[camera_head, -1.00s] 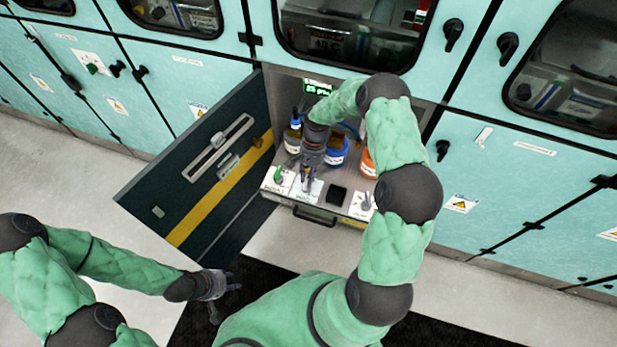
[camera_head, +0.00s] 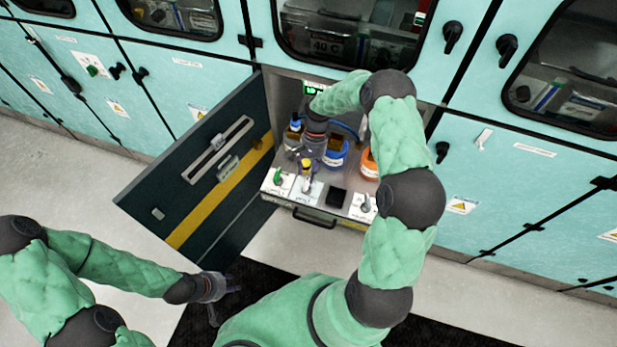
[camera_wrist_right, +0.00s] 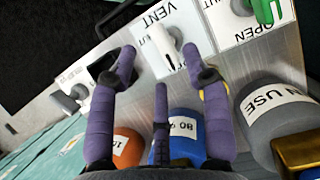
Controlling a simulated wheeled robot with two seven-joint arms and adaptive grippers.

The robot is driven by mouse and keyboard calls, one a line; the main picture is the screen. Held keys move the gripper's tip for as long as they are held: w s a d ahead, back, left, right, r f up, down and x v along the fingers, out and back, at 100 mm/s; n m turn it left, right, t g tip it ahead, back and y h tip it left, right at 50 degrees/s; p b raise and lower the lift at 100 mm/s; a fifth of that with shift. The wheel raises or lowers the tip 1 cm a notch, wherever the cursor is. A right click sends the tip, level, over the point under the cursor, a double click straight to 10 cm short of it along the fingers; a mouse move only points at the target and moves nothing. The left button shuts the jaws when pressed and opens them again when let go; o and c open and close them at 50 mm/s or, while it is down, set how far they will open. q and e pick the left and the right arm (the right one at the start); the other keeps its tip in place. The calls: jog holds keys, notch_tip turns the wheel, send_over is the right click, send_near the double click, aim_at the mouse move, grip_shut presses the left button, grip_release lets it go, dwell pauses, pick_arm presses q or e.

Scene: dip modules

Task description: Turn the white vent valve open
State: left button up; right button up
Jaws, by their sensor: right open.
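The white vent valve (camera_wrist_right: 168,44) sits on a white plate marked VENT in the right wrist view. It also shows small in the head view (camera_head: 307,187), on the drawer-like panel inside the open cabinet. My right gripper (camera_wrist_right: 160,65) is open, with purple fingers apart. Two fingertips lie to either side of the valve handle in the picture, with a third finger lower between them. Nothing is held, and I cannot tell if a finger touches the handle. In the head view the right gripper (camera_head: 307,164) is over the panel. My left gripper (camera_head: 222,293) hangs low at the left, fingers apart and empty.
A green valve (camera_wrist_right: 277,10) stands beside the vent plate, its plate marked OPEN. A grey valve (camera_head: 365,203) is at the panel's right. Blue (camera_head: 336,155) and orange (camera_head: 369,164) bottles stand behind. The open cabinet door (camera_head: 200,172) is at the left.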

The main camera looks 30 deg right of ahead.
jog(key=v, duration=0.3)
jog(key=shift+w+r, duration=0.15)
jog(key=shift+r, duration=0.15)
dwell(0.3)
